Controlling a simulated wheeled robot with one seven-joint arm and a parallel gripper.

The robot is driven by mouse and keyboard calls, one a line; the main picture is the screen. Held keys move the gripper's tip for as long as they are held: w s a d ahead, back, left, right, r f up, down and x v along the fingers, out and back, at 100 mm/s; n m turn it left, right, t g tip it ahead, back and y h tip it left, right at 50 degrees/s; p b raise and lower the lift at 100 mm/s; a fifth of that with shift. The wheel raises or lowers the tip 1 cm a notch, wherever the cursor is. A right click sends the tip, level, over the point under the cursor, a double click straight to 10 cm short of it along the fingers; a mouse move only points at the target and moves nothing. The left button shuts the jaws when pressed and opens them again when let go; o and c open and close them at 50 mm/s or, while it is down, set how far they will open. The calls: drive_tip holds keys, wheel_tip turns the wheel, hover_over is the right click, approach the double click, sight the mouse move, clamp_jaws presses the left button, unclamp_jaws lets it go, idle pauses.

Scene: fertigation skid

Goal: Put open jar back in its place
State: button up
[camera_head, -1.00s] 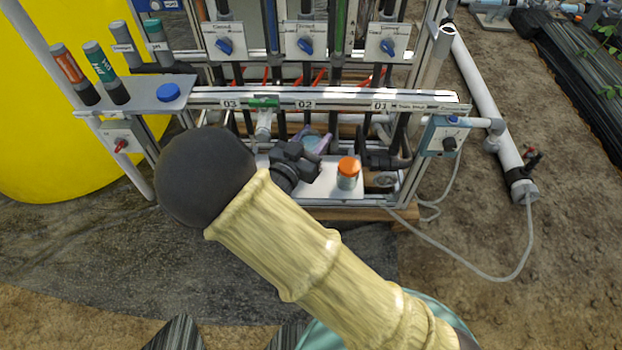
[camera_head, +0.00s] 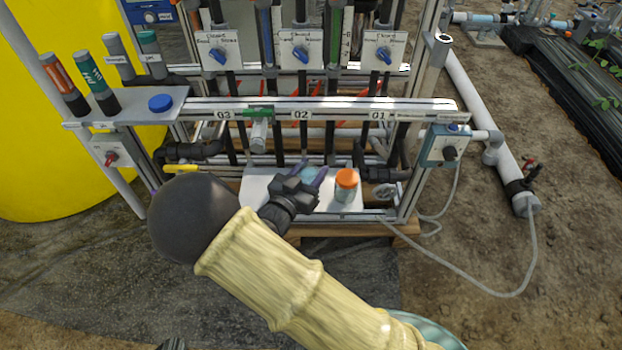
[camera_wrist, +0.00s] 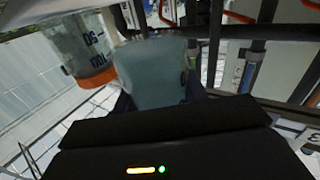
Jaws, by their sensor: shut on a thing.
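The jar is low over the white shelf (camera_head: 258,187), left of a clear jar with an orange lid (camera_head: 346,186). I cannot tell whether its base touches the shelf. In the wrist view the held jar (camera_wrist: 150,75) fills the middle between the fingers, and the orange-lidded jar (camera_wrist: 85,45) with volume marks is close at its left. A blue lid (camera_head: 160,103) lies on the grey side ledge.
A metal rail (camera_head: 340,108) labelled 03, 02, 01 runs behind the jars, with black pipes and a green-handled valve (camera_head: 258,114). Several probes (camera_head: 95,82) stand at the left ledge. A blue-grey control box (camera_head: 445,147) is at the right. My arm covers the front.

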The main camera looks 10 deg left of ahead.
sight(311, 179)
wheel_tip(311, 179, down, 3)
drive_tip(key=shift+r+b, duration=0.1)
drive_tip(key=shift+b, duration=0.4)
drive_tip(key=o, duration=1.1)
drive_tip(key=shift+s+r, duration=0.1)
drive_tip(key=shift+s, duration=0.05)
drive_tip(key=p+v, duration=0.5)
drive_tip(key=v, duration=0.6)
drive_tip(key=shift+s+a, duration=0.1)
drive_tip(key=shift+s, duration=0.25)
